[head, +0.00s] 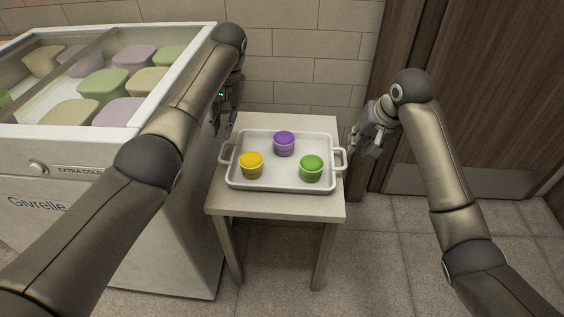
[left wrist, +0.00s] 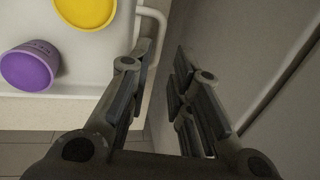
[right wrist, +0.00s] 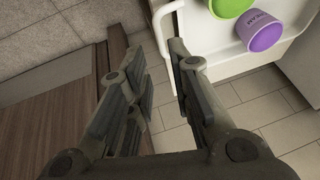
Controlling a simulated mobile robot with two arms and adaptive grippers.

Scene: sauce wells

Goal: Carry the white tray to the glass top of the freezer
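The white tray (head: 240,179) lies flat on a small table, with a loop handle at each short end. A purple cup (head: 284,144), a yellow cup (head: 251,165) and a green cup (head: 311,168) stand upright on it. My left gripper (head: 222,127) is open and empty by the tray's left handle; in the left wrist view the handle (left wrist: 160,18) shows beyond the fingertips. My right gripper (head: 362,147) is open beside the right handle (head: 342,158); in the right wrist view one finger appears near that handle (right wrist: 160,28). The freezer's glass top (head: 70,70) is at the left.
The white freezer (head: 150,230) stands close against the table's left side, its rim higher than the table (head: 270,206). Coloured tubs show under its glass. A tiled wall is behind, and a brown door (head: 480,90) is at the right. The floor (head: 390,260) right of the table is clear.

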